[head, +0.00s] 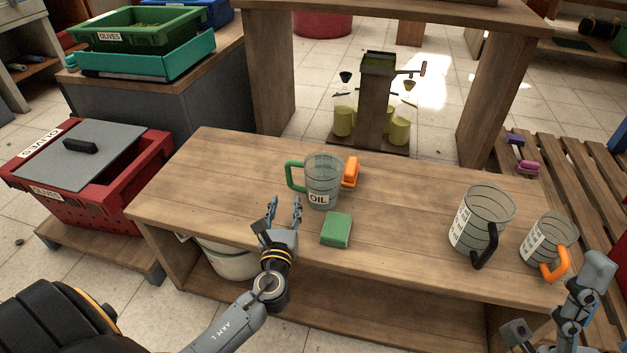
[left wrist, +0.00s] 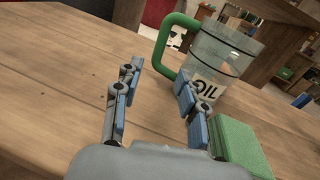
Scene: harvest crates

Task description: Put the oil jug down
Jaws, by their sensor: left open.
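The oil jug (head: 322,184) is a clear jug with a green handle and a white OIL label, standing upright on the wooden bench (head: 190,185). It also shows in the left wrist view (left wrist: 222,55), its green handle towards the left. My left gripper (head: 285,204) is open and empty, just in front and left of the jug, apart from the handle; its two fingers show in the left wrist view (left wrist: 157,85). My right gripper (head: 540,335) is partly in view at the lower right, in front of the bench; its jaws are unclear.
A green block (head: 336,230) lies in front of the jug, and an orange-handled item (head: 351,172) is right behind it. A black-handled jug (head: 482,222) and an orange-handled jug (head: 548,243) stand at the bench's right. The bench's left part is clear.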

